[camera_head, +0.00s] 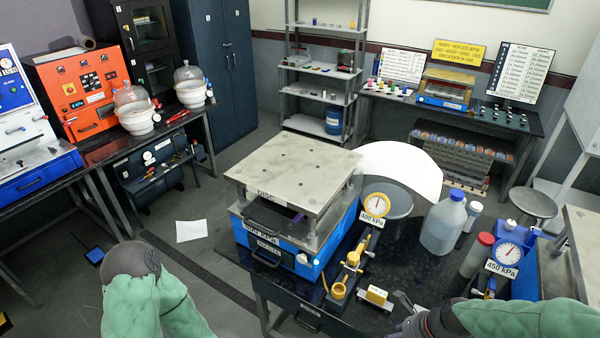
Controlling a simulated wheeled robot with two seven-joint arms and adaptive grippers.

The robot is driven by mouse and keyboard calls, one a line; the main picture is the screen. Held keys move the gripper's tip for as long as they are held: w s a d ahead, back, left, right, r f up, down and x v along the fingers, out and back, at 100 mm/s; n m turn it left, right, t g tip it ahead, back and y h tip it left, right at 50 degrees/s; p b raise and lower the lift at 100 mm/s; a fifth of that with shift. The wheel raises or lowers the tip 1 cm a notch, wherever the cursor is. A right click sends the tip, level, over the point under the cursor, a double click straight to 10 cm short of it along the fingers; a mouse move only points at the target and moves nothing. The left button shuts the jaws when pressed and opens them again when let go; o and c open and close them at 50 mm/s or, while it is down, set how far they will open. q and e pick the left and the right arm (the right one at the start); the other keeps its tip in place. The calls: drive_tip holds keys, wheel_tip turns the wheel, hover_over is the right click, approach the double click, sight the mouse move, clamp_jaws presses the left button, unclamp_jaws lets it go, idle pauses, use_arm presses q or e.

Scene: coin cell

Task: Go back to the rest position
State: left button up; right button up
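My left arm (145,300) shows at the bottom left, with green covering and a dark grey joint at its top. Its gripper is not in view. My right arm (530,318) comes in from the bottom right over the black bench.
A blue press (262,243) labelled DISC stands mid-bench, with a pressure gauge (376,208) and brass valve beside it. A translucent jug (442,225), a red-capped bottle (478,255) and a 450 kPa gauge (507,250) stand right.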

drive_tip(key=s+a+f+n+b, duration=0.3)
drive_tip(key=a+f+n, duration=0.2)
drive_tip(key=f, duration=0.4)
drive_tip(key=s+a+f+n+g+b, duration=0.1)
drive_tip(key=a+f+n+b, duration=0.3)
drive_tip(key=f+n, duration=0.4)
drive_tip(key=s+a+f+n+g+b, duration=0.1)
drive_tip(key=s+a+f+n+b, duration=0.2)
drive_tip(key=f, duration=0.9)
drive_tip(key=s+a+n, duration=0.1)
drive_tip(key=a+n, duration=0.2)
drive_tip(key=n, duration=0.1)
drive_tip(key=shift+s+a+f, duration=0.2)
drive_tip(key=shift+s+a, duration=0.1)
drive_tip(key=shift+s, duration=0.05)
